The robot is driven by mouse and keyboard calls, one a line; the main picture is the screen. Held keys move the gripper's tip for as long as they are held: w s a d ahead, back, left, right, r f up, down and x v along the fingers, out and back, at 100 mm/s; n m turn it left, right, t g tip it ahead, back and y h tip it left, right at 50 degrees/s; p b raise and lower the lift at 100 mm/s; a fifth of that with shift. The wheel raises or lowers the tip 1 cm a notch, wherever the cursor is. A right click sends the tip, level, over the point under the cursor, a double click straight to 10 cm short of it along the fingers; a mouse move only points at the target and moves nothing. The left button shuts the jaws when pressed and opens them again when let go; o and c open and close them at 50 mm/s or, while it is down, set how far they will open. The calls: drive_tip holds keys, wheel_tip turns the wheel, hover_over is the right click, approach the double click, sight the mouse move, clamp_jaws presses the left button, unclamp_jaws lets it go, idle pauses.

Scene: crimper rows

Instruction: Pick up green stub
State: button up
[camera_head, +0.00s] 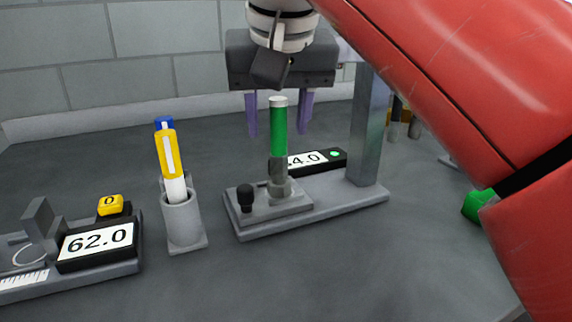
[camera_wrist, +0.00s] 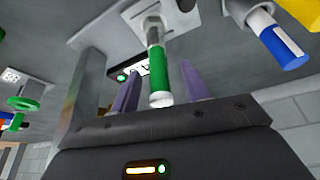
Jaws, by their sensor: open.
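The green stub (camera_head: 278,132) is a green cylinder with a white top, standing upright in a grey fixture (camera_head: 315,203) with a display reading partly "4.0". My gripper (camera_head: 279,130) is open, its two purple fingers behind or around the stub's upper part in the head view. In the wrist view the green stub (camera_wrist: 157,72) shows between the two purple fingers of my gripper (camera_wrist: 160,92), with a gap on each side. I cannot tell whether the stub lies fully between them in depth.
A gauge (camera_head: 97,239) reading 62.0 is at the far left. The fixture's grey post (camera_head: 366,130) rises close to the right of my gripper. Another green object (camera_head: 476,206) is at right, partly hidden.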

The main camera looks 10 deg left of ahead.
drive_tip(key=shift+w+f, duration=0.25)
drive_tip(key=shift+f, duration=0.45)
clamp_jaws()
drive_tip(key=shift+r, duration=0.2)
